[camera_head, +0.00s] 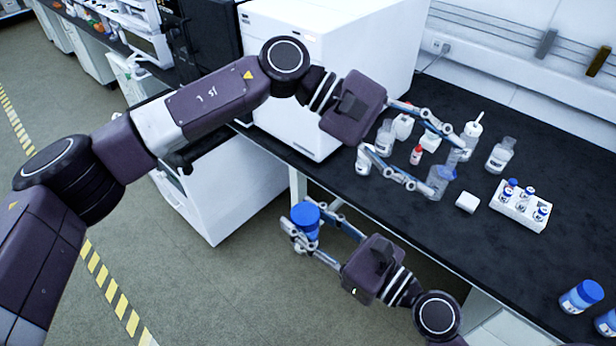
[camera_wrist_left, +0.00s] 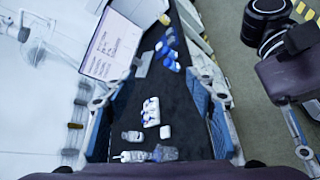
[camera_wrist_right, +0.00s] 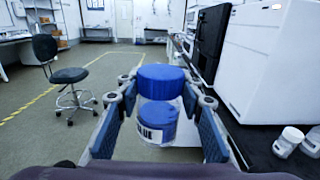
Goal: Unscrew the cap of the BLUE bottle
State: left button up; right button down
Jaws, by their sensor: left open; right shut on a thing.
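The blue bottle (camera_head: 304,232) is held off the bench's front edge, over the floor, by my right gripper (camera_head: 305,222). Its wide blue cap (camera_wrist_right: 165,85) sits on top of the bottle, and its labelled body (camera_wrist_right: 157,130) shows below, in the right wrist view. The fingers of my right gripper are shut on it from both sides. My left gripper (camera_head: 450,162) is open over the bench among small bottles, well apart from the blue bottle. In the left wrist view its fingers (camera_wrist_left: 155,100) are spread, with nothing held between them.
The black bench (camera_head: 440,268) carries several clear and white bottles near my left gripper, a white vial rack (camera_head: 519,207) and a small white block (camera_head: 467,202). Other blue-capped bottles (camera_head: 581,296) stand at the right. A big white instrument (camera_head: 340,40) stands behind my left arm.

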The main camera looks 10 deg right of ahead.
pick_arm(q)
jog(key=s+a+f+m+t+y, duration=0.2)
jog(key=a+f+m+y, duration=0.1)
jog(key=a+m+y, duration=0.35)
jog(key=m+t+y, duration=0.4)
jog(key=m+y, duration=0.1)
jog(key=m, duration=0.1)
send_over(308, 214)
jog(key=shift+f, duration=0.3)
jog(key=shift+a+f, duration=0.1)
jog(key=shift+f, duration=0.1)
notch_tip(308, 214, down, 8)
jog(key=shift+r, duration=0.25)
jog(key=shift+c, duration=0.2)
